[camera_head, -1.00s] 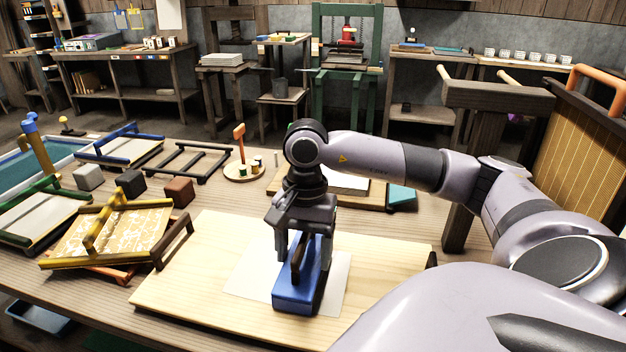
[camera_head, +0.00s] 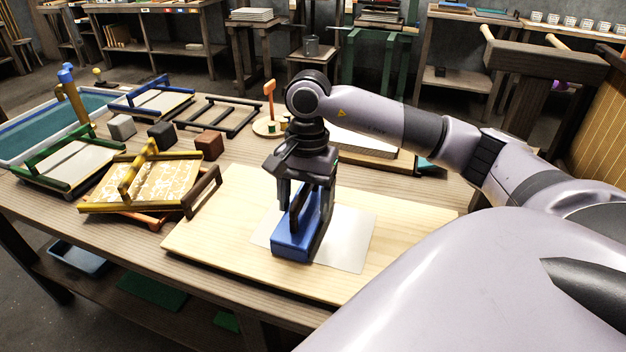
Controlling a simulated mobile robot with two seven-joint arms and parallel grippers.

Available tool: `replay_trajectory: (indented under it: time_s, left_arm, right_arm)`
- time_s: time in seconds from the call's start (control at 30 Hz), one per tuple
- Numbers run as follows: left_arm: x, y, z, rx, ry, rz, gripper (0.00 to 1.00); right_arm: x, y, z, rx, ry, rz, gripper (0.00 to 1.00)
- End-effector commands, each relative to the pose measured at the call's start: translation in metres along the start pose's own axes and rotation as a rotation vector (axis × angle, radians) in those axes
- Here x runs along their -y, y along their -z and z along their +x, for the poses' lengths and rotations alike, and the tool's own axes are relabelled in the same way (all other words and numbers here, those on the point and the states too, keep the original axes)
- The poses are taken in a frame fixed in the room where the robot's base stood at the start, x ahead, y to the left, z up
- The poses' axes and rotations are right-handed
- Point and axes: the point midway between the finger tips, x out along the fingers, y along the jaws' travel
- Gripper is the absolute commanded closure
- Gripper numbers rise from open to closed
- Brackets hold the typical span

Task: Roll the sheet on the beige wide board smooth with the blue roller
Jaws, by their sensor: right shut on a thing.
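The blue roller (camera_head: 296,243) rests on the white sheet (camera_head: 350,240), toward its left side. The sheet lies flat on the beige wide board (camera_head: 215,235) on the table. My right gripper (camera_head: 305,195) points down from above and is shut on the roller's dark handle. The roller and gripper hide part of the sheet. My left gripper is not in view.
Left of the board lie a yellow frame with a patterned panel (camera_head: 160,178), a green frame (camera_head: 45,178) and several small blocks (camera_head: 160,134). A blue-green vat (camera_head: 30,140) stands at the far left. My right arm covers the right side.

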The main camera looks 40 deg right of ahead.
Motion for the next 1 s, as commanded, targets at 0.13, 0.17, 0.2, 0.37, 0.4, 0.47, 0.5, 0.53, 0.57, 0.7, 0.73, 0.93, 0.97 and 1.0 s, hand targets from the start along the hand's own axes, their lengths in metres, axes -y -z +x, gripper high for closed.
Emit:
replay_trajectory:
  time_s: [0.13,0.17,0.2,0.37,0.4,0.47,0.5,0.53,0.57,0.7,0.73,0.93,0.97,1.0]
  left_arm:
    - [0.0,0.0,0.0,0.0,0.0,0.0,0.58]
    - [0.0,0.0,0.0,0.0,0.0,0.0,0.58]
    - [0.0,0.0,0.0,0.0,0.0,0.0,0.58]
    - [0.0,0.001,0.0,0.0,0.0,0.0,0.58]
    - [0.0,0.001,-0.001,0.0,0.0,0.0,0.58]
    - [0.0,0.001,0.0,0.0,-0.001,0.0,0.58]
    - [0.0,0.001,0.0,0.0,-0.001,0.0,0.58]
    - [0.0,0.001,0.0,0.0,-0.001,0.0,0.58]
    - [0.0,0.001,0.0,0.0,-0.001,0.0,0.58]
    - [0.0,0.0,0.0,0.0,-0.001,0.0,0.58]
    - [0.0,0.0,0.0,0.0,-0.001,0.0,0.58]
    - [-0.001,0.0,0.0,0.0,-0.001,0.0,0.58]
    - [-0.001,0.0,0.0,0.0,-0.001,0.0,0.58]
    - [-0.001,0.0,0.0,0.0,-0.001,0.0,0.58]
  right_arm:
    - [0.004,-0.001,0.003,0.002,-0.006,-0.001,0.57]
    - [0.006,-0.001,0.003,0.002,-0.006,-0.002,0.57]
    - [0.008,-0.001,0.002,0.002,-0.006,-0.002,0.57]
    - [0.019,-0.001,0.001,0.002,-0.007,-0.002,0.57]
    - [0.02,-0.001,0.001,0.002,-0.008,-0.001,0.57]
    - [0.021,-0.001,0.001,0.002,-0.008,-0.002,0.57]
    - [0.022,-0.001,0.001,0.002,-0.008,-0.002,0.57]
    - [0.023,-0.001,0.001,0.002,-0.008,-0.002,0.57]
    - [0.024,-0.001,0.001,0.002,-0.007,-0.003,0.57]
    - [0.033,-0.001,0.001,0.002,-0.005,-0.003,0.57]
    - [0.036,-0.001,0.0,0.002,-0.005,-0.002,0.57]
    - [0.043,-0.001,0.0,0.001,-0.005,-0.002,0.57]
    - [0.044,-0.001,0.0,0.001,-0.005,-0.002,0.57]
    - [0.045,-0.001,0.0,0.002,-0.005,-0.001,0.57]
